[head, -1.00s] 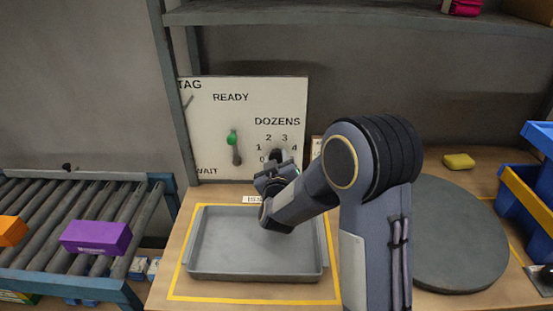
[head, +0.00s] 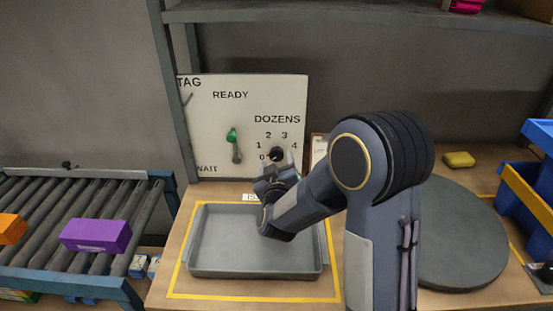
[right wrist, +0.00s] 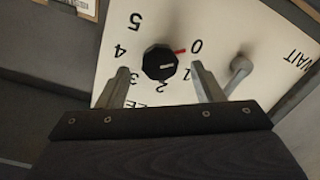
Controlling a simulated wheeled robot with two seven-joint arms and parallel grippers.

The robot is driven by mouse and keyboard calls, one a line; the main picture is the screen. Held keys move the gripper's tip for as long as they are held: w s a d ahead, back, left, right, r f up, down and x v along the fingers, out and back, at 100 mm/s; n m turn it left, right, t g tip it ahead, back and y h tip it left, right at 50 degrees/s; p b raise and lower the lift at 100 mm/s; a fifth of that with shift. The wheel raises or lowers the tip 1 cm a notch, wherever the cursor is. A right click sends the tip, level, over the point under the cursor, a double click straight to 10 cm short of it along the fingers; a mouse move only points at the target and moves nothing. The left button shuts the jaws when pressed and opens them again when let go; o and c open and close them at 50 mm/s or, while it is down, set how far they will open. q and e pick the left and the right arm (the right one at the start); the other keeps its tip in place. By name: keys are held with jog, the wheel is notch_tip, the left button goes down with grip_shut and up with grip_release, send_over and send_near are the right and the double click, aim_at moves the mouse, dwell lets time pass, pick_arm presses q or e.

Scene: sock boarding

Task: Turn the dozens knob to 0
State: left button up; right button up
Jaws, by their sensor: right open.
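The black dozens knob (head: 277,154) sits on the white panel (head: 215,120) below the word DOZENS, with numerals around it. In the right wrist view the panel appears upside down; the knob (right wrist: 158,63) has a red pointer aimed at the 0 and a short white mark on its face. My right gripper (head: 277,170) is open and empty, just in front of and below the knob. Its two fingers (right wrist: 160,70) stand apart on either side of the knob in that view, and neither visibly touches it. My left gripper is not in view.
A green-tipped lever (head: 234,143) stands left of the knob between READY and WAIT. A grey tray (head: 255,270) lies below the panel. A roller conveyor (head: 40,225) with a purple box (head: 96,236) is at left. A round grey turntable (head: 460,240) and blue bins (head: 520,205) are at right.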

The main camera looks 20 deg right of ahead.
jog(key=v, duration=0.5)
jog(key=shift+s, duration=0.1)
dwell(0.3)
jog(key=s+a+r+m+g+y+p, duration=0.1)
jog(key=s+a+r+g+y+p, duration=0.15)
jog(key=s+y, duration=0.3)
jog(key=s+a+r+m+g+y+p, duration=0.1)
jog(key=s+a+r+g+y+p, duration=0.15)
jog(key=s+y, duration=0.3)
jog(key=s+g+p, duration=0.2)
jog(key=s+g, duration=0.3)
jog(key=s, duration=1.1)
jog(key=shift+s+d+r, duration=0.15)
jog(key=shift+s+r, duration=0.1)
jog(key=shift+s, duration=0.15)
